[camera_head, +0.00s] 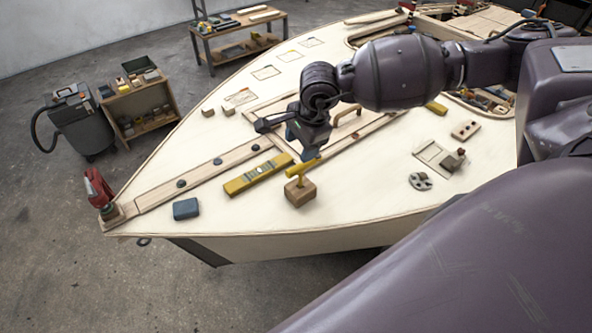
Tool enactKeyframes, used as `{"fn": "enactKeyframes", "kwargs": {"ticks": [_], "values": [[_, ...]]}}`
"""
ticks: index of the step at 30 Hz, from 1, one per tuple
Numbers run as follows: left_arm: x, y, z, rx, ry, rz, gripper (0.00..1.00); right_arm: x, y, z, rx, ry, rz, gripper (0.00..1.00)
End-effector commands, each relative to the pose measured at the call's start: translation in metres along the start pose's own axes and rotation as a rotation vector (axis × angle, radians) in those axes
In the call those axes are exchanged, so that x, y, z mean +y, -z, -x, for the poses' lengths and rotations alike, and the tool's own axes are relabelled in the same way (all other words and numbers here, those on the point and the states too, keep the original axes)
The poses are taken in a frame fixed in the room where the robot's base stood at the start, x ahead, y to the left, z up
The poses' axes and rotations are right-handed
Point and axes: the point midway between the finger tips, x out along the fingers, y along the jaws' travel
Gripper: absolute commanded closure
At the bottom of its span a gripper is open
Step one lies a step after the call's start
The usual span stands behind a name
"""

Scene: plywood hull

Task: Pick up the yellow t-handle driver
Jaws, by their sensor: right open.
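The yellow t-handle driver (301,171) stands upright in a small brown wooden block (300,193) on the pale plywood deck (362,201), with its crossbar on top. My right gripper (287,142) comes in from the upper right and is just above and behind the driver in the picture. Its jaws are open and empty, with one finger out to the left and the other close to the crossbar. Whether that finger touches the driver I cannot tell. My left gripper is not in view.
A yellow level (258,173) lies left of the block, and a blue-grey box (186,209) lies farther left. A red tool (98,188) is at the bow tip. A grey disc with holes (420,181) lies to the right. The deck around the block is mostly clear.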

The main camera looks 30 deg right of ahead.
Motion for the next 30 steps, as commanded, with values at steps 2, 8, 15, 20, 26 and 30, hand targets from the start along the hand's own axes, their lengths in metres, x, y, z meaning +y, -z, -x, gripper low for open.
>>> {"fn": "enactKeyframes", "kwargs": {"ticks": [2, 8, 15, 20, 26, 30], "values": [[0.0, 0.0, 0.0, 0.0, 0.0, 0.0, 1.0, 0.001, 0.009, 0.0, 0.053, -0.01, 0.04, 0.44], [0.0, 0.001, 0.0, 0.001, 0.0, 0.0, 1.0, 0.004, 0.013, -0.011, 0.072, -0.03, 0.078, 0.44], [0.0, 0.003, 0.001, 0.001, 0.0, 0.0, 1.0, 0.005, 0.014, -0.044, 0.07, -0.03, 0.075, 0.44], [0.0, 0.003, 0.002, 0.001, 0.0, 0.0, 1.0, 0.005, 0.015, -0.055, 0.07, -0.027, 0.075, 0.44], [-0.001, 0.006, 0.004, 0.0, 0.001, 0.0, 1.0, 0.004, 0.017, -0.071, 0.069, -0.03, 0.075, 0.44], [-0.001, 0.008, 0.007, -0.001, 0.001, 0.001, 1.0, 0.002, 0.019, -0.091, 0.069, -0.028, 0.075, 0.44]]}}
